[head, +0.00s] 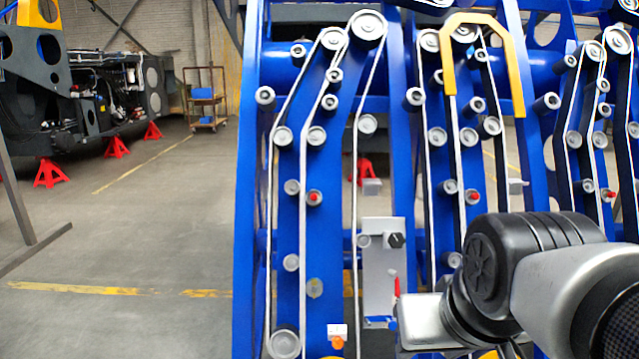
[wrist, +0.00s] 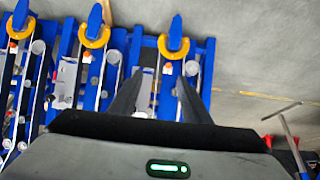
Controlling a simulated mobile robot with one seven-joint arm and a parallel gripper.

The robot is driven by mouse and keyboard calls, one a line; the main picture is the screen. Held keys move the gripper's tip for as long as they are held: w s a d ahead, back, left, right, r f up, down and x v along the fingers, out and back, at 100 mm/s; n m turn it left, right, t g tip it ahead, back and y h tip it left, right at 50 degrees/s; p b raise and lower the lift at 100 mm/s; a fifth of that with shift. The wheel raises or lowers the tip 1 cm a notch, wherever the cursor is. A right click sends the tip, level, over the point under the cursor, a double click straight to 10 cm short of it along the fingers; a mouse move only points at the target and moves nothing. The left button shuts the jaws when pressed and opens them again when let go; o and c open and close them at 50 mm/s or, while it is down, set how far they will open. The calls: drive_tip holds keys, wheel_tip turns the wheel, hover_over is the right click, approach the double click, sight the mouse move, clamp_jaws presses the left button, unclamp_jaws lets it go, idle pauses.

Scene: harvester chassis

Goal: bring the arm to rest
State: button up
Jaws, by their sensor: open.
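My arm (head: 545,270) reaches in from the lower right of the head view, in front of the blue harvester chassis (head: 245,200). My gripper (wrist: 160,78) shows in the wrist view as two dark fingers, spread apart with a gap between them. I see nothing held between them. Blue chassis rails with belts and orange-yellow rounded parts (wrist: 172,50) lie beyond the fingers. I cannot tell the exact distance from the fingertips to the chassis. In the head view I cannot make out the fingers.
The chassis carries several belts and rollers (head: 368,25), and a yellow bracket (head: 515,70) at the top. A grey plate (head: 380,270) stands near my arm. Grey floor (head: 140,240) is open at left. Red stands (head: 50,173) and a trolley (head: 205,97) are farther back.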

wheel_tip(320, 180, up, 28)
drive_tip(key=s+p, duration=0.2)
drive_tip(key=p, duration=2.6)
drive_tip(key=shift+a+f, duration=0.2)
drive_tip(key=shift+f, duration=0.05)
drive_tip(key=shift+s, duration=0.1)
